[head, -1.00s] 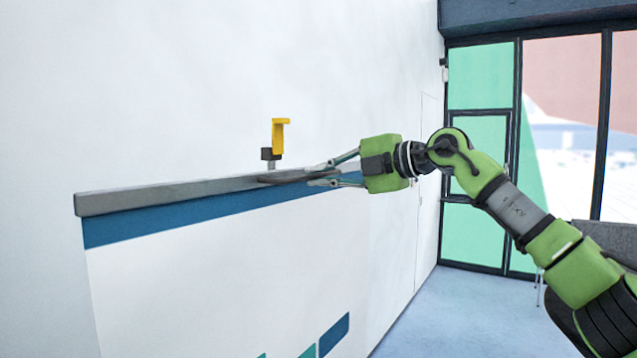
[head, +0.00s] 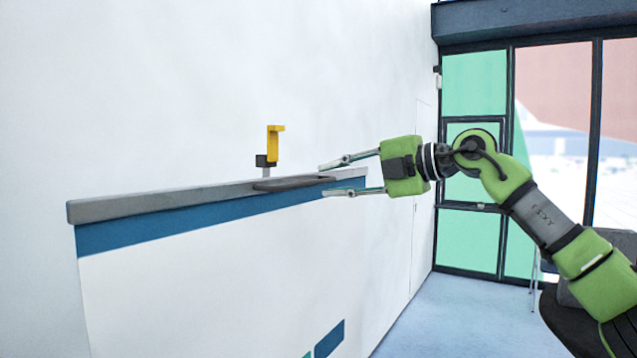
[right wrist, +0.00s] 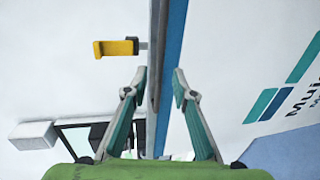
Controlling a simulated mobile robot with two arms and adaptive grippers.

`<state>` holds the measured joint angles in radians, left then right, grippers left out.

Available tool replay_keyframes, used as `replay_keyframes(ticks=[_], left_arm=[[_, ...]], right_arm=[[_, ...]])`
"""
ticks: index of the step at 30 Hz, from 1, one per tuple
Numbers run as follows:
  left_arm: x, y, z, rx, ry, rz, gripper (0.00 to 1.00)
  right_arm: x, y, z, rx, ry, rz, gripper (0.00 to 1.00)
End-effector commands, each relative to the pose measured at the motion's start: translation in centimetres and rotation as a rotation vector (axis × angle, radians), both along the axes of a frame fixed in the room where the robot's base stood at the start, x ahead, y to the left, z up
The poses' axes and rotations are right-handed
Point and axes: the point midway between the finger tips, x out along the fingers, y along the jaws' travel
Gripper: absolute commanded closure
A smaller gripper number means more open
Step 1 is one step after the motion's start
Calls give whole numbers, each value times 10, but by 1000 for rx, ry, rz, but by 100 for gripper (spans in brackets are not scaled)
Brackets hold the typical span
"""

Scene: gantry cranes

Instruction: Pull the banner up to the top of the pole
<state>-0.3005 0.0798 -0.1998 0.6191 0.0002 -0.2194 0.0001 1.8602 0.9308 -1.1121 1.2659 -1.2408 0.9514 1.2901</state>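The white banner (head: 200,290) hangs from a grey top bar (head: 130,203), with a blue band below the bar. A dark grey handle (head: 292,182) sits on the bar near its right part. A yellow hook (head: 275,146) on the pole's dark block stands just above the bar; the hook also shows in the right wrist view (right wrist: 115,47). My right gripper (head: 322,180) is open and empty, right of the handle. In the right wrist view my right gripper's fingers (right wrist: 158,75) stand apart on either side of the bar's edge. My left gripper is out of view.
A white wall is behind the banner. A glass front with dark frames (head: 510,150) stands at the right. Blue floor (head: 440,320) is free below my right arm. A dark grey seat (head: 605,260) is at the far right.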

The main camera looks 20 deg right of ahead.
Motion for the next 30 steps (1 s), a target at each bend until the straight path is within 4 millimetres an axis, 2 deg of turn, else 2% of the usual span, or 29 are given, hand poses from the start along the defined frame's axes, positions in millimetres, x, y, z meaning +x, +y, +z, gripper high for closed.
replay_keyframes(ticks=[1, 6, 12, 30], left_arm=[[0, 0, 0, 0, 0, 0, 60], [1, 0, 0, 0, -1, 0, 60], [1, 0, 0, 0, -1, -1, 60], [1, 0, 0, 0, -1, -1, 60]], right_arm=[[-9, -9, 3, 1, -3, -3, 75], [-35, -29, 9, 0, -1, -3, 75], [-52, -42, 14, 0, -1, -1, 75], [-54, -43, 13, 2, 1, 2, 75]])
